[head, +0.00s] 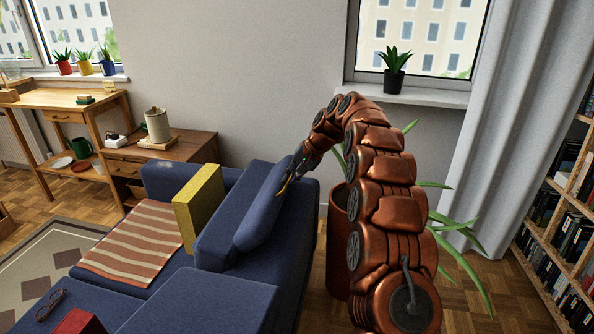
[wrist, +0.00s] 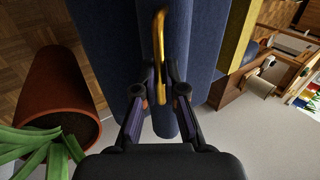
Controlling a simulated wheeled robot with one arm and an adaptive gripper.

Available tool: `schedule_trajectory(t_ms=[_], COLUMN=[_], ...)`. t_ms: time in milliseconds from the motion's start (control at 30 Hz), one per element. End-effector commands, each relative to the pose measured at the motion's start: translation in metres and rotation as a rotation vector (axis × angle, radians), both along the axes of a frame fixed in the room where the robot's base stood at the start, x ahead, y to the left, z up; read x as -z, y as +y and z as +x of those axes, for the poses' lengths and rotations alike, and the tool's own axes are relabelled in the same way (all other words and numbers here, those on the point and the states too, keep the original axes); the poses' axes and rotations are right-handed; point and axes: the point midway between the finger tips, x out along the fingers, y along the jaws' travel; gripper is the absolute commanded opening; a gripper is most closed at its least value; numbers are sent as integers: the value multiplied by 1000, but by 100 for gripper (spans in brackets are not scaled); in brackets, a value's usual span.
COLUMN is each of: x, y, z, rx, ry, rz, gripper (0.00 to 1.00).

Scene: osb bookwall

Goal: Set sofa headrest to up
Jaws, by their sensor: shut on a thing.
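The blue sofa (head: 242,300) stands in the middle of the head view. Its headrest (head: 262,207) is a blue padded panel that leans at the sofa's back, near the wall. My gripper (head: 288,181) is at the headrest's upper far edge. The fingertip contact is partly hidden.
A terracotta planter (head: 338,235) with a leafy plant stands close behind the sofa, beside my arm. A yellow cushion (head: 198,205) and a striped blanket (head: 140,243) lie on the sofa. A bookcase (head: 560,225) stands right, a wooden cabinet (head: 190,148) at the back.

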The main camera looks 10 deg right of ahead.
Motion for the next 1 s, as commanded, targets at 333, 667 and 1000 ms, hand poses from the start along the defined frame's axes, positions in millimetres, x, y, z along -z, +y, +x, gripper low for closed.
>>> schedule_trajectory(t_ms=[333,667,1000], x=[-19,-24,-29], y=[23,39,63], z=[11,17,28], rx=[2,4,3], ry=[66,92,90], rz=[-162,-210,-208], gripper=[0,0,0])
